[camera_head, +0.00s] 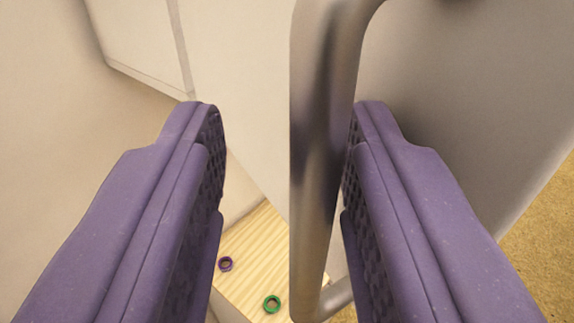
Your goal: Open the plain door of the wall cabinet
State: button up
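A bar handle of grey metal (322,130) runs from top to bottom of the view, its ends bending right toward a plain grey door panel (470,90). My gripper (283,112) has two purple fingers, spread apart. The handle bar stands between them, close to the right finger's inner pad, with a clear gap to the left finger. I cannot tell whether the bar touches the right finger. The right finger hides part of the panel. I cannot tell how far the door stands open.
A pale wood surface (245,262) lies below, with a purple ring (225,264) and a green ring (271,304) on it. A white panel (235,70) stands behind the gap between the fingers. A tan floor (545,250) shows at lower right.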

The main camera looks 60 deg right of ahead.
jog(key=b+v, duration=0.2)
jog(key=v, duration=0.7)
jog(key=shift+d, duration=0.1)
